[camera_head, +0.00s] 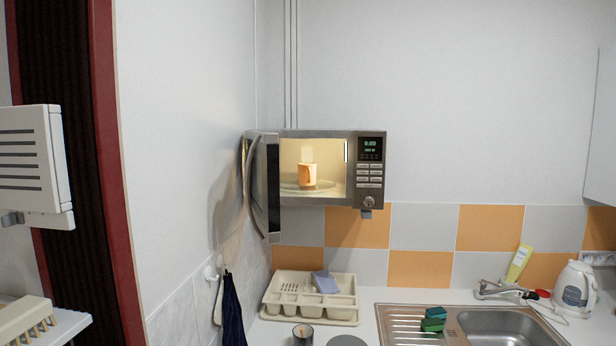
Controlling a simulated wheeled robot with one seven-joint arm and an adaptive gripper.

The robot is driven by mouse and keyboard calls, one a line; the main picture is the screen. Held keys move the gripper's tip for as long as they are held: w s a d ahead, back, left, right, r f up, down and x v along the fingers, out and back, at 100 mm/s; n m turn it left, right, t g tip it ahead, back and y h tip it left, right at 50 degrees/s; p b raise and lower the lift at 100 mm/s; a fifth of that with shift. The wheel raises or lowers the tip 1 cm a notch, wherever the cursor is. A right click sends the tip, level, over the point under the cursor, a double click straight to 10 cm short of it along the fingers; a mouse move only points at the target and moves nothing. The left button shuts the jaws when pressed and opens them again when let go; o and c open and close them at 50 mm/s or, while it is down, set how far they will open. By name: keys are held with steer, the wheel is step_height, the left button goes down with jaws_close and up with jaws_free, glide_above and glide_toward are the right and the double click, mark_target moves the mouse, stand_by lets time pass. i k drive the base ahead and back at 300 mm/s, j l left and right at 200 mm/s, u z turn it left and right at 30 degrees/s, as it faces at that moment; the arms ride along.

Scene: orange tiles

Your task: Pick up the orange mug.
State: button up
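The orange mug (308,177) stands upright inside the lit microwave (369,190). It rests on the round turntable plate (325,188), left of the middle of the cavity. The microwave door (261,190) is swung open to the left. The mug is small in the picture, and I cannot tell which way its handle points for sure. My gripper is not in view.
The microwave hangs on the wall above the counter. Below it are a beige dish rack (342,308), a dark cup (303,334), a sink (495,326), green sponges (433,320) and a white kettle (575,288). A dark cloth (233,312) hangs at the left wall.

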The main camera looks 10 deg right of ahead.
mark_target(307, 173)
steer(key=i+l, duration=0.15)
steer(key=i, duration=0.25)
steer(key=i+l, duration=0.1)
steer(key=i, duration=0.35)
steer(key=l+z, duration=0.05)
